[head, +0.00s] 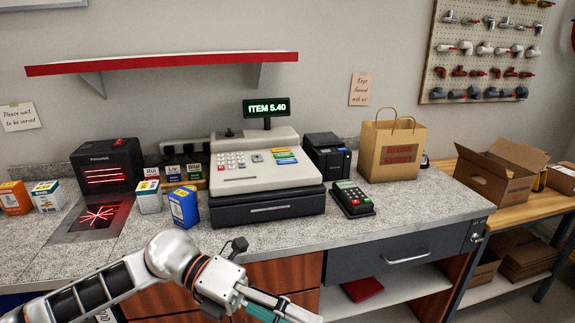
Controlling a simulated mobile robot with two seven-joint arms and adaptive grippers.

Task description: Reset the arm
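My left arm comes in from the lower left, in front of the counter. Its gripper (277,307) points down to the right at the bottom edge, before the wooden cabinet front. A light finger part and a teal strip show there. The tips are at or beyond the picture's edge, so I cannot tell whether it is open or shut. No object clearly shows in it. My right arm and gripper are not in view.
The counter (420,215) holds a register (265,170), card terminal (353,200), paper bag (393,150), scanner (107,165) and several small boxes, including a blue-yellow one (184,208) near the front edge above my arm. An open carton (497,172) stands right.

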